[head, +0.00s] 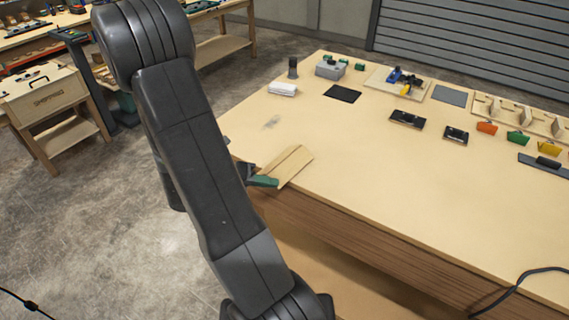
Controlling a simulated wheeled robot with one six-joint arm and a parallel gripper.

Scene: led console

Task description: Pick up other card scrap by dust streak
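A tan card piece (290,164) with a lengthwise line across it shows at the near left edge of the wooden table. I cannot tell whether it is one scrap or two, or whether it lies flat or is lifted. A grey dust streak (271,122) lies on the tabletop behind it. My gripper (262,181) shows as a dark part with a green tip at the card's lower left end. My arm hides most of it. The tip seems to meet the card, but its grip is not clear.
A black cable (515,285) hangs at the near right. The table's middle is clear.

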